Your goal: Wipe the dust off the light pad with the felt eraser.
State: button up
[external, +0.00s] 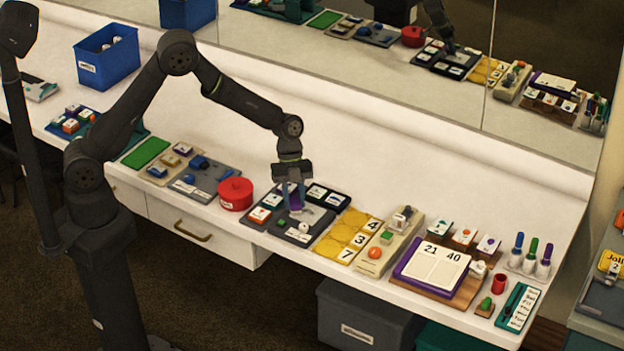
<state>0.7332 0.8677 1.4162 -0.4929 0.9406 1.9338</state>
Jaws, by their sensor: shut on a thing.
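My gripper (294,205) points down over the dark sectioned tray (254,226) near the middle of the counter. It is shut on a small bluish-purple thing, mostly hidden between the fingers. I cannot tell for sure that this is the felt eraser, or whether it touches the tray. The tray has white picture cards (260,214), a small green block (281,223) and a small white round piece (304,228). I cannot make out for certain which surface is the light pad, and dust is too small to see.
A red lidded pot (236,193) stands close left of the tray. Yellow number tiles (348,238) and a beige board (387,243) lie to its right, then a purple-edged number book (432,266). A mirror (420,80) runs behind; the counter strip before it is clear.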

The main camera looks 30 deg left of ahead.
aim_at(320, 221)
jog(key=shift+w+a, duration=0.2)
jog(key=shift+a, duration=0.1)
jog(key=shift+d, duration=4.25)
jog(key=shift+a, duration=4.25)
jog(key=shift+r, duration=4.15)
